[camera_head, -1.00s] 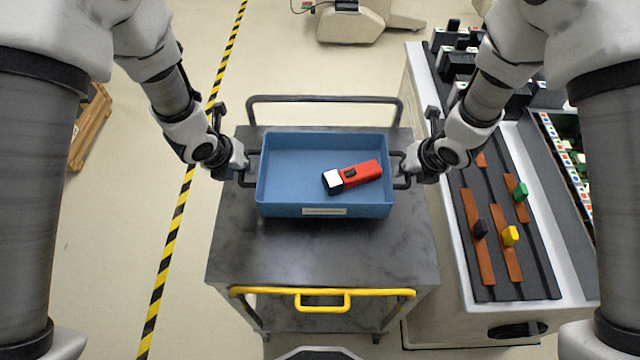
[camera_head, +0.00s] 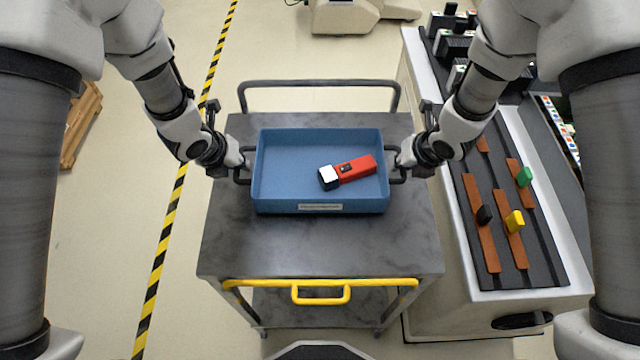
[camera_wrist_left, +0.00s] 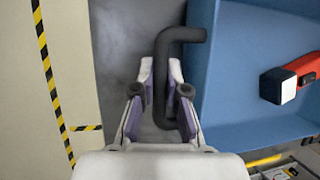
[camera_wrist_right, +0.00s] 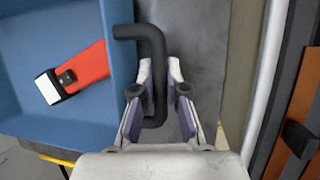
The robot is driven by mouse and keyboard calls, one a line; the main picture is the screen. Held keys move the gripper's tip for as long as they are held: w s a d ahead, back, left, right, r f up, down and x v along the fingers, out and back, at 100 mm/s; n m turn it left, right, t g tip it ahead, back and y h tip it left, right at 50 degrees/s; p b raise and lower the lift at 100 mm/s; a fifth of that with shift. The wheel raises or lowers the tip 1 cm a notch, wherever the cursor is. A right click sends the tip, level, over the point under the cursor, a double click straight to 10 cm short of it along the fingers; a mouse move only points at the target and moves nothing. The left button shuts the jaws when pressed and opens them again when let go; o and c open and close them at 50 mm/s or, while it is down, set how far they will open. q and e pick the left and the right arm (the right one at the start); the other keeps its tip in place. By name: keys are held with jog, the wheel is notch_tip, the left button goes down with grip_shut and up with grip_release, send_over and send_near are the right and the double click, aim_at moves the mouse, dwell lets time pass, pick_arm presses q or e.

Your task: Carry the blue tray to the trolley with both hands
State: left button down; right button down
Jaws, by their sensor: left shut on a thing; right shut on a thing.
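The blue tray (camera_head: 285,190) is over the dark top of the trolley (camera_head: 320,245); I cannot tell whether it touches it. A red flashlight (camera_head: 352,170) with a white head lies in the tray. My left gripper (camera_head: 243,165) is shut on the tray's left black handle, seen in the left wrist view (camera_wrist_left: 187,34). My right gripper (camera_head: 400,164) is shut on the right black handle, seen in the right wrist view (camera_wrist_right: 157,60). The tray looks level.
The trolley has a dark rail (camera_head: 320,84) at its far side and a yellow handle (camera_head: 320,284) at its near side. A white workbench (camera_head: 535,300) with orange strips and coloured pieces stands close on the right. Yellow-black floor tape (camera_head: 170,230) runs along the left.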

pick_arm(q)
jog(key=shift+a+f+b, duration=0.1)
jog(key=shift+f+b, duration=0.3)
jog(key=shift+f, duration=0.35)
pick_arm(e)
jog(key=shift+f, duration=0.7)
pick_arm(q)
jog(key=c, duration=1.2)
grip_release()
jog(key=shift+r+p, duration=0.35)
pick_arm(e)
jog(key=c, duration=1.2)
grip_release()
jog(key=shift+r, duration=0.3)
pick_arm(q)
jog(key=shift+s, duration=0.1)
pick_arm(e)
jog(key=shift+s, duration=0.1)
jog(key=shift+r, duration=0.2)
pick_arm(q)
jog(key=v, duration=1.2)
pick_arm(e)
jog(key=v, duration=1.1)
jog(key=shift+s+r, duration=0.25)
jog(key=shift+r, duration=0.05)
jog(key=shift+d, duration=0.1)
jog(key=shift+s, duration=0.1)
